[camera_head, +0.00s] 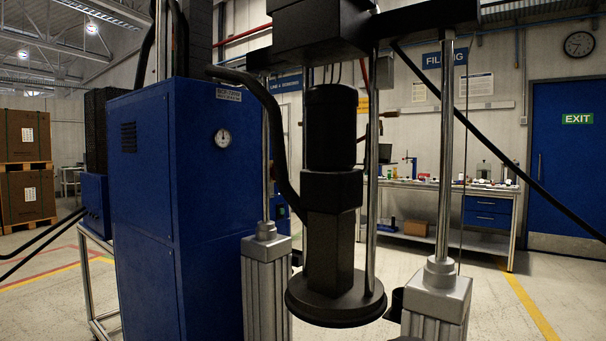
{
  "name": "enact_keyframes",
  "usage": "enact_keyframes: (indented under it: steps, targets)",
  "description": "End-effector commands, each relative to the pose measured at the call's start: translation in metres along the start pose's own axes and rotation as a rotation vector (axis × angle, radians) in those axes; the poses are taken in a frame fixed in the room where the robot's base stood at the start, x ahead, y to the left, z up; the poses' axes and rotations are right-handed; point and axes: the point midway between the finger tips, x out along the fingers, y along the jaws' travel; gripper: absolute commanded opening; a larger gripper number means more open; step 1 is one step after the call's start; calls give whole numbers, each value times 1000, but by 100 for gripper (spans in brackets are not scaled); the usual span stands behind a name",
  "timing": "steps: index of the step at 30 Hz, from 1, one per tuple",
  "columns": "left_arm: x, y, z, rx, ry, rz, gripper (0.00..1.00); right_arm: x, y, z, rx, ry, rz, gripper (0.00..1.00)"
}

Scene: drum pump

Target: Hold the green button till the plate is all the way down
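The plate (336,312) is a black round disc at the foot of the pump's dark central column (331,225). It hangs between two silver cylinders, the left one (267,290) and the right one (436,295). No drum shows around or under the plate, and what lies below it is outside the picture. I see no green button; the only green panel is the exit sign. I cannot make out either of my grippers or arms. Small black parts beside the cylinders are too hidden to identify.
Behind stand a workbench (415,186), a blue door (560,170) with an exit sign (577,118), and stacked boxes (27,165). Floor at right is clear.

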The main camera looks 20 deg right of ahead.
Motion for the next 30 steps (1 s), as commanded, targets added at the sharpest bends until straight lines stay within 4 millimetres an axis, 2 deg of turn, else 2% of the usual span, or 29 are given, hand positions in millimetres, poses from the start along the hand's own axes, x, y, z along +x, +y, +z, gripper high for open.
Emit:
enact_keyframes:
  steps: [11,12,17,18,30]
  targets:
    - [0,0,0,0,0,0,28,0,0,0,0,0,0,40]
    - [0,0,0,0,0,0,28,0,0,0,0,0,0,38]
    - [0,0,0,0,0,0,28,0,0,0,0,0,0,1]
    - [0,0,0,0,0,0,28,0,0,0,0,0,0,0]
    - [0,0,0,0,0,0,28,0,0,0,0,0,0,0]
